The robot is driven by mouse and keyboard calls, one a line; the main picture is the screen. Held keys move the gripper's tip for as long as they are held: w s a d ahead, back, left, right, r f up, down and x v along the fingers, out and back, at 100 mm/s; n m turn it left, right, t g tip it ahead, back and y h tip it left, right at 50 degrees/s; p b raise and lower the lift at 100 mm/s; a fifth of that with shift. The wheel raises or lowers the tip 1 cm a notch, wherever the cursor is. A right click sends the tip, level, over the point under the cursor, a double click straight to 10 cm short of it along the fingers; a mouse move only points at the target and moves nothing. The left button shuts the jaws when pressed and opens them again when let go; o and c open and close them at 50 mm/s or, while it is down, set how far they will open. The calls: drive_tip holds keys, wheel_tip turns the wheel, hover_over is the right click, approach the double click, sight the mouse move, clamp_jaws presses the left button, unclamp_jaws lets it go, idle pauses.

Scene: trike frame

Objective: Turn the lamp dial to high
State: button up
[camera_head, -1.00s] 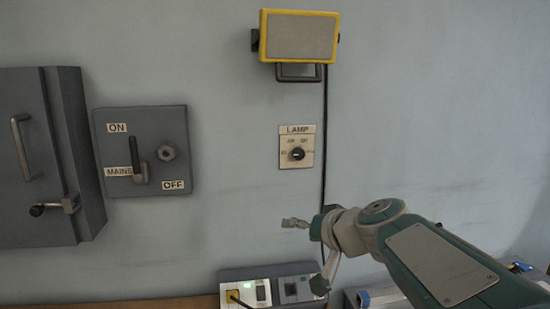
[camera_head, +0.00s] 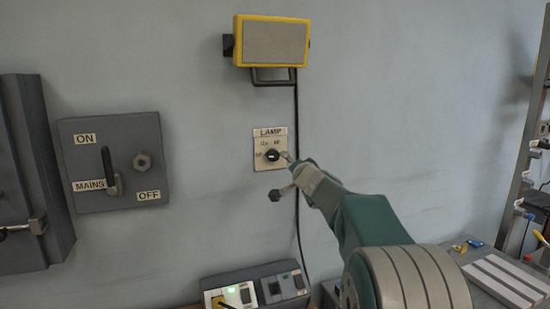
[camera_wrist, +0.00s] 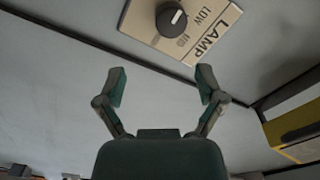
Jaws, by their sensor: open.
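The lamp dial (camera_head: 272,155) is a black round knob on a beige plate (camera_head: 262,164) marked LAMP, fixed to the wall. In the wrist view the dial (camera_wrist: 171,20) shows at the top with a white pointer line, near the words LOW and MID. I cannot tell its exact setting. My gripper (camera_head: 287,174) is just right of and below the dial in the head view. In the wrist view my gripper (camera_wrist: 159,78) has its two fingers spread and empty, with the dial beyond the fingertips and apart from them.
A yellow-framed lamp (camera_head: 272,42) hangs above the plate, with a dark cable (camera_head: 297,200) running down the wall. The grey mains switch box (camera_head: 118,165) is at left. A power box (camera_head: 255,290) sits below. A rack (camera_head: 525,150) stands at far right.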

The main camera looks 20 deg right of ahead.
sight(274, 156)
drive_tip(key=w+a, duration=0.1)
drive_tip(key=w, duration=0.1)
drive_tip(key=w+a, duration=0.1)
drive_tip(key=w, duration=0.1)
drive_tip(key=w+a, duration=0.1)
drive_tip(key=w, duration=0.1)
drive_tip(key=shift+w+a+r, duration=0.1)
drive_tip(key=shift+w, duration=0.05)
drive_tip(key=shift+w+d, duration=1.05)
drive_tip(key=shift+w, duration=0.05)
drive_tip(key=shift+a, duration=0.75)
drive_tip(key=c, duration=1)
drive_tip(key=shift+d, duration=0.1)
drive_tip(key=shift+c, duration=0.7)
drive_tip(key=shift+s+d+r, duration=0.1)
drive_tip(key=shift+d, duration=0.1)
